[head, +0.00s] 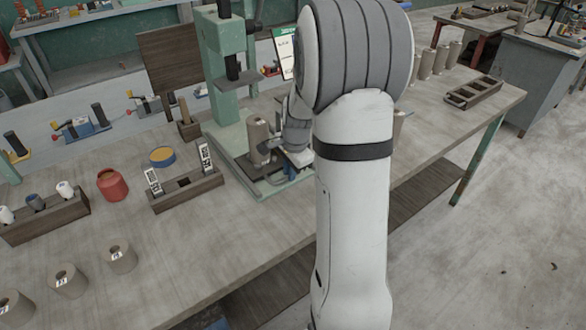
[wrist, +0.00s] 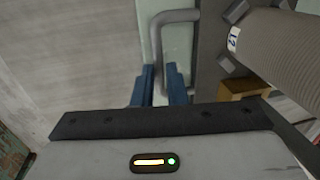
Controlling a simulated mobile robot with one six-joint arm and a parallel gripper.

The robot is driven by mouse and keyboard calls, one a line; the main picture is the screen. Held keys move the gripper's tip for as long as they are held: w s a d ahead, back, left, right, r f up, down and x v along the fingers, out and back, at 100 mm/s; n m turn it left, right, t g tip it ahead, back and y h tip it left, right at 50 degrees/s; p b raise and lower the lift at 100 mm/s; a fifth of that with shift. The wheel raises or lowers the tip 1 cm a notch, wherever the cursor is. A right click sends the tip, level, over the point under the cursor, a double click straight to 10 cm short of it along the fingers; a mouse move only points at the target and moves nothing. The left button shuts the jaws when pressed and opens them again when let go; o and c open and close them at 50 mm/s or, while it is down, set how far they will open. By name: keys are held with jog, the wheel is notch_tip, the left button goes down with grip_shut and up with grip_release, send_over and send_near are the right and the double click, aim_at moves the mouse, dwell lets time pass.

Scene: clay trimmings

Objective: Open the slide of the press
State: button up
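The green press (head: 225,85) stands on the workbench, with a dark ram above its base. A grey-brown ribbed clay cylinder (head: 258,138) with a white label stands on its slide, and it also shows at the right of the wrist view (wrist: 285,50). In the wrist view a grey bracket-shaped handle (wrist: 174,16) sticks out from the dark slide edge (wrist: 208,60). My gripper (wrist: 160,80) has its two blue fingers apart, with the handle's long bar running between them. Whether they touch the bar is unclear. In the head view my arm hides most of the gripper.
Left of the press are a wooden holder (head: 188,194) with label cards, a red jar (head: 112,184) and a blue-yellow round tin (head: 162,156). Several cylinders with labels stand at the front left. A wooden tray (head: 473,93) lies at the right. The front middle bench is clear.

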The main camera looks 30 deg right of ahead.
jog(key=o, duration=0.4)
jog(key=shift+r, duration=0.1)
jog(key=r, duration=0.2)
jog(key=s+r, duration=0.1)
jog(key=r, duration=0.4)
jog(key=shift+s+d+r, duration=0.1)
jog(key=shift+s+r, duration=0.1)
jog(key=shift+r, duration=0.05)
